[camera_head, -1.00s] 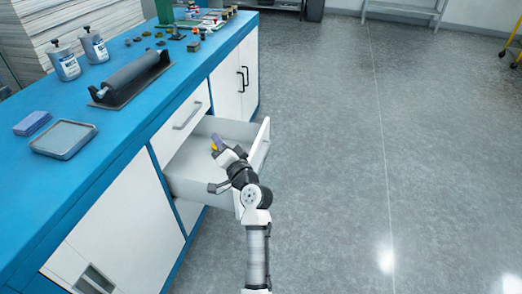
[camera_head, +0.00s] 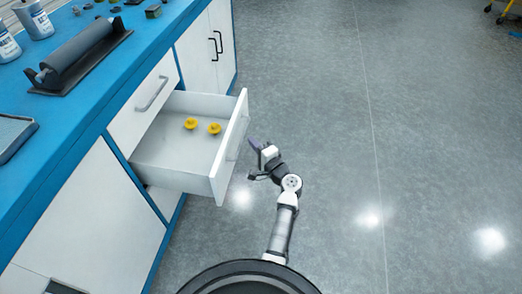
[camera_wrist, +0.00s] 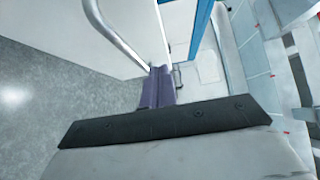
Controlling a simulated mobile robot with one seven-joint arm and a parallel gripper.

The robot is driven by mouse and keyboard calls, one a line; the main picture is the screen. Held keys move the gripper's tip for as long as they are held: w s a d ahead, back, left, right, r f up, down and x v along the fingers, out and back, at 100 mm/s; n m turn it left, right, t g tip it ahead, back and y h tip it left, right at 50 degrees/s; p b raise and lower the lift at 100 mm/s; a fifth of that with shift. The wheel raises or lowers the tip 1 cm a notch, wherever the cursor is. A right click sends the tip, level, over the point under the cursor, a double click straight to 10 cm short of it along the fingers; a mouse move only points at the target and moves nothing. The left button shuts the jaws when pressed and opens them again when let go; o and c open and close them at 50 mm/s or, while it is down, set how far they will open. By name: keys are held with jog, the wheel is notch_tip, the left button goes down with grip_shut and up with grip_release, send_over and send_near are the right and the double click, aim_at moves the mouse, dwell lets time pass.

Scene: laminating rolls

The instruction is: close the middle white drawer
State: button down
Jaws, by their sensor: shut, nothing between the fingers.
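The middle white drawer (camera_head: 165,163) is pulled well out of the blue-topped cabinet in the head view. Two yellow knob-shaped pieces lie inside it. Its white front panel (camera_head: 231,147) faces right, toward my arm. My gripper (camera_head: 254,145) is just to the right of that front panel, outside the drawer, with its fingers shut and empty. In the wrist view the purple-grey fingers of my gripper (camera_wrist: 157,87) are together, near a white panel with a bar handle (camera_wrist: 118,38). I cannot tell whether the fingers touch the panel.
The upper drawer (camera_head: 145,105) above it is shut. The blue countertop (camera_head: 95,95) carries a black roller (camera_head: 78,55), bottles and a tray (camera_head: 12,135). Cabinet doors with black handles (camera_head: 216,45) stand beyond.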

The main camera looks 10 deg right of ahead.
jog(key=w+a, duration=0.1)
jog(key=a, duration=0.1)
jog(key=w+a+p, duration=0.1)
jog(key=w+a, duration=0.1)
jog(key=shift+w+a+r, duration=0.1)
jog(key=shift+w, duration=0.05)
jog(key=shift+w+a, duration=0.15)
jog(key=shift+a, duration=0.25)
jog(key=w+a+b, duration=0.2)
jog(key=w+a, duration=0.2)
jog(key=a, duration=1)
jog(key=w+a+b, duration=0.3)
jog(key=w+a, duration=0.2)
jog(key=a, duration=0.9)
jog(key=shift+a, duration=0.35)
